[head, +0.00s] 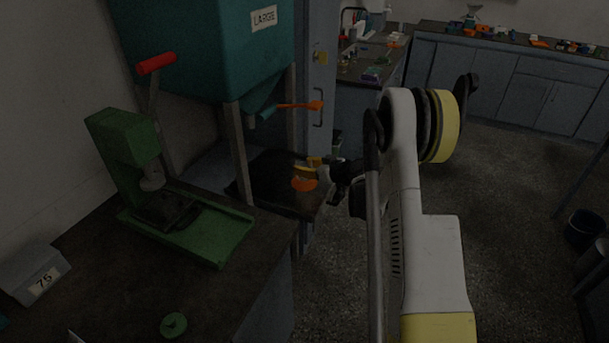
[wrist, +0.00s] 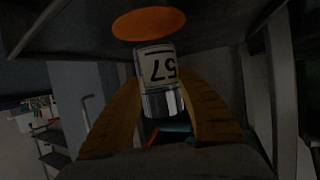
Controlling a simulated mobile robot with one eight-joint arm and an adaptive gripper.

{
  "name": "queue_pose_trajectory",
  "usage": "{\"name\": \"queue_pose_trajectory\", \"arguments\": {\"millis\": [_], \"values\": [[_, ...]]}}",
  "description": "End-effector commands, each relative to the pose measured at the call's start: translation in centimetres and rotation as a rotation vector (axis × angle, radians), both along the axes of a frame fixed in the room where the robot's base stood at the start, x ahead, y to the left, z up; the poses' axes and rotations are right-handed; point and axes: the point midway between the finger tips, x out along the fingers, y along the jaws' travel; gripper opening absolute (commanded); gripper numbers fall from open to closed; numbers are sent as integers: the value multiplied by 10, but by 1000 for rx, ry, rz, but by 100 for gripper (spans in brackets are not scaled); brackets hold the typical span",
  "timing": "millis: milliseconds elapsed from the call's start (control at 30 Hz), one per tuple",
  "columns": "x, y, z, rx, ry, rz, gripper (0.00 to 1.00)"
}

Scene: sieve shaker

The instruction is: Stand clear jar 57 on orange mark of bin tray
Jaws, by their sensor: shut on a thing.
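The jar (wrist: 160,68), with an upside-down 57 label in the wrist view, has a shiny clear part at its lower end in the picture. My gripper (wrist: 162,95) is shut on it, with one yellow-brown finger on each side. The orange mark (wrist: 148,24) is a flat disc just beyond the jar's labelled end. I cannot tell whether the jar touches it. In the head view, my gripper (head: 309,167) is at the dark bin tray (head: 265,180), close beside the orange mark (head: 304,184). The jar is hard to make out there.
A teal bin labelled LARGE (head: 205,45) stands on metal legs above the tray, with an orange-handled lever (head: 300,105). A green press (head: 160,200) stands on the bench at left. Open floor (head: 510,220) lies to the right.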

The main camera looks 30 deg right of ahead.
Motion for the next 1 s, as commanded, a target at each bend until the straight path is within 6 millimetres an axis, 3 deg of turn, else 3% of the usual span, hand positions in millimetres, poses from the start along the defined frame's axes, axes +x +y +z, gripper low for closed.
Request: {"name": "queue_pose_trajectory", "arguments": {"millis": [33, 100, 467, 500, 567, 900, 1000], "values": [[0, 0, -14, 0, 0, 0, 9], [0, 0, -22, 0, 0, 0, 9], [0, 0, -24, 0, 0, 0, 9], [0, 0, -24, 0, 0, 0, 47], [0, 0, -24, 0, 0, 0, 61], [0, 0, -21, 0, 0, 1, 61], [-9, -3, -15, 1, 0, 0, 61]]}}
